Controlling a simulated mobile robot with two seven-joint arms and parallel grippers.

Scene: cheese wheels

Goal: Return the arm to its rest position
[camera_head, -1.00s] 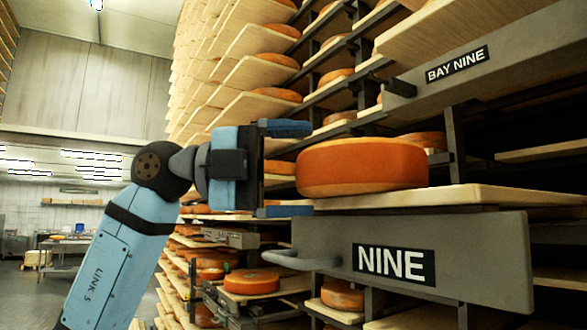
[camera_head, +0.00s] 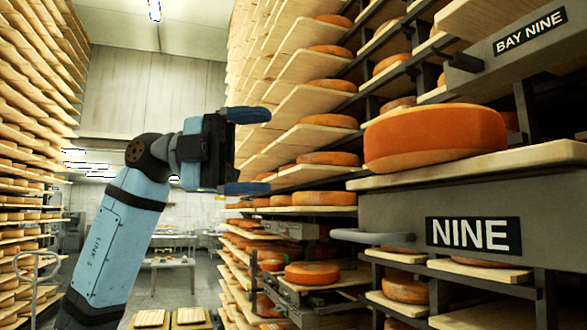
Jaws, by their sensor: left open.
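My left arm comes in from the lower left, blue with a "LINK 5" marking. My left gripper (camera_head: 252,152) is open and empty, its two blue fingers pointing right, one above the other. It hangs in the aisle, left of a large orange cheese wheel (camera_head: 435,138) and apart from it. The wheel lies flat on a wooden board (camera_head: 480,166) above the grey plate marked NINE (camera_head: 400,212). My right gripper is not in view.
A grey handle (camera_head: 372,236) sticks out left from the NINE plate. Racks full of cheese wheels line the right and the left (camera_head: 25,130). The aisle between runs back to steel tables (camera_head: 165,262). Boards (camera_head: 190,317) lie low at the bottom.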

